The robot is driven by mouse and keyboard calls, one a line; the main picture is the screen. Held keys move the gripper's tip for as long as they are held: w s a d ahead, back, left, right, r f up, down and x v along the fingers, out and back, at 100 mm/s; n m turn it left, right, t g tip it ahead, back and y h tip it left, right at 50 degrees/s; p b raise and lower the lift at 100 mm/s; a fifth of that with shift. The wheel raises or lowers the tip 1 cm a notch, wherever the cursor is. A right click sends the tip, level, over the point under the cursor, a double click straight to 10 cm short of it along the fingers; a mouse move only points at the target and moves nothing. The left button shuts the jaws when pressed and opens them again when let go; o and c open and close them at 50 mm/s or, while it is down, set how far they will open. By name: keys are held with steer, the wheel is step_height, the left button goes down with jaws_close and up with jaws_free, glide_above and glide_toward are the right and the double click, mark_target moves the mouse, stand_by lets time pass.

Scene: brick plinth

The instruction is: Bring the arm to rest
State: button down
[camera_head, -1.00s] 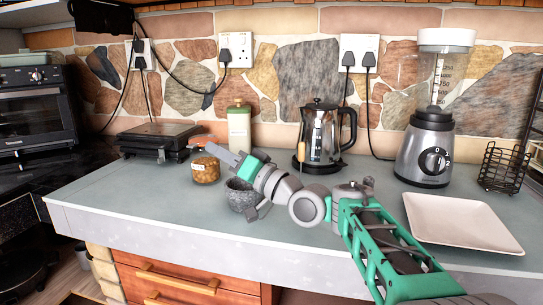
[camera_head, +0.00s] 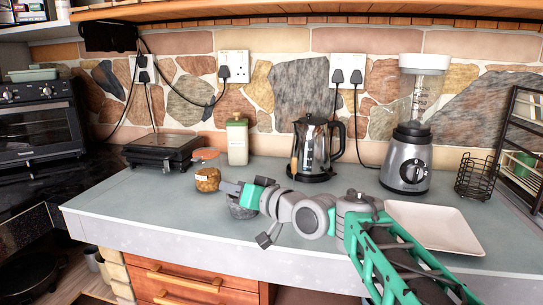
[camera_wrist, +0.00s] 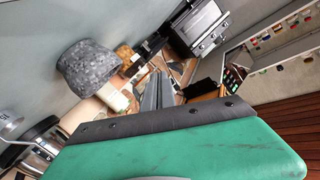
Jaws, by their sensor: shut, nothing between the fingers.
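My gripper (camera_head: 226,187) is shut and empty. In the head view it points left over the counter (camera_head: 130,205), just right of the food jar (camera_head: 207,180). It partly hides a grey stone bowl (camera_head: 241,210) behind it. In the wrist view the closed fingers (camera_wrist: 158,90) point away from the camera, and the stone bowl (camera_wrist: 88,68) stands left of them. I see no contact between the gripper and either thing. My arm reaches in from the lower right, bent above the counter's front edge.
A kettle (camera_head: 314,150), a blender (camera_head: 407,160) and a green-white canister (camera_head: 237,142) stand along the back. A black press grill (camera_head: 161,150) is at the back left. A white square plate (camera_head: 435,228) lies right of my arm. The counter's front left is clear.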

steer(key=s+d+f+m+g+h+p, duration=0.1)
steer(key=s+d+f+g+h+p, duration=0.1)
steer(key=s+d+h+p, duration=0.2)
steer(key=s+d+f+m+g+h+p, duration=0.1)
steer(key=s+d+f+g+h+p, duration=0.1)
steer(key=s+d+p, duration=0.6)
steer(key=s+d+f+m+g+h+p, duration=0.1)
steer(key=s+d+g+h+p, duration=0.3)
steer(key=s+d, duration=0.9)
steer(key=f+h+p, duration=0.1)
steer(key=h+p, duration=0.1)
steer(key=shift+s+f+p, duration=0.15)
steer(key=shift+f+p, duration=0.1)
steer(key=shift+p, duration=0.05)
